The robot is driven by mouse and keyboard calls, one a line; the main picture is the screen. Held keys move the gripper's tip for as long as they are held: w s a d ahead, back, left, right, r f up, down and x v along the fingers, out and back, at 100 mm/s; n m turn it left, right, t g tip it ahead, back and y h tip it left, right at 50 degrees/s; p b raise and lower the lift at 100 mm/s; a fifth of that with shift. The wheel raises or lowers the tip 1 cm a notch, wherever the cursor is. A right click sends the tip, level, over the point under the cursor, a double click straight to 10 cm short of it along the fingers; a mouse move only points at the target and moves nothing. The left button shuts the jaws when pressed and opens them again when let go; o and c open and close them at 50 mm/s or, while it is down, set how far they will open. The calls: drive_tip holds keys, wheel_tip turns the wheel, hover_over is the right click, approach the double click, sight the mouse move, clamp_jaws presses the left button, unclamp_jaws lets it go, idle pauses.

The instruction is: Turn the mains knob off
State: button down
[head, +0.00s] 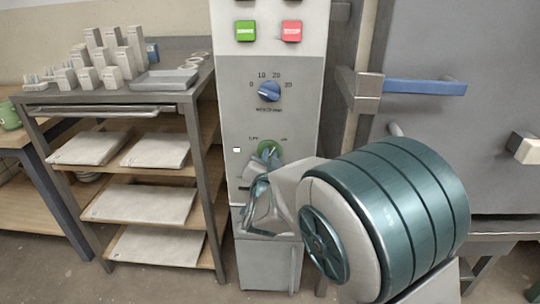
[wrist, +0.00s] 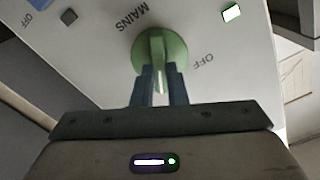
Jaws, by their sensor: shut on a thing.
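The green mains knob (head: 269,148) is low on the grey front of the upright control panel (head: 232,105). In the wrist view the knob (wrist: 150,50) has a raised pale-green grip bar, with the printed word MAINS to its upper left and OFF to its right. My gripper (wrist: 158,92) has its two dark fingers on either side of the bar and is shut on it. The bar lies in line with the fingers, pointing down in the wrist view. In the head view my gripper (head: 264,172) covers the knob's lower part.
A blue dial (head: 269,91) is above the knob, with a green button (head: 245,31) and a red button (head: 291,31) higher up. A lit pale indicator (head: 237,150) is left of the knob. A shelf rack (head: 212,160) stands left; a blue-handled grey door (head: 450,55) is right.

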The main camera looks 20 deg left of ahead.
drive_tip(key=shift+s+a+f+n+p, duration=0.1)
drive_tip(key=shift+a+n+p, duration=0.1)
drive_tip(key=shift+n+p, duration=2.6)
drive_tip(key=shift+s+a+n+p, duration=0.15)
drive_tip(key=shift+n+p, duration=0.9)
drive_tip(key=shift+n, duration=3.45)
drive_tip(key=shift+w+f, duration=0.1)
drive_tip(key=c, duration=1.4)
unclamp_jaws()
drive_tip(key=shift+c, duration=0.2)
drive_tip(key=p+v, duration=0.1)
drive_tip(key=v, duration=1.3)
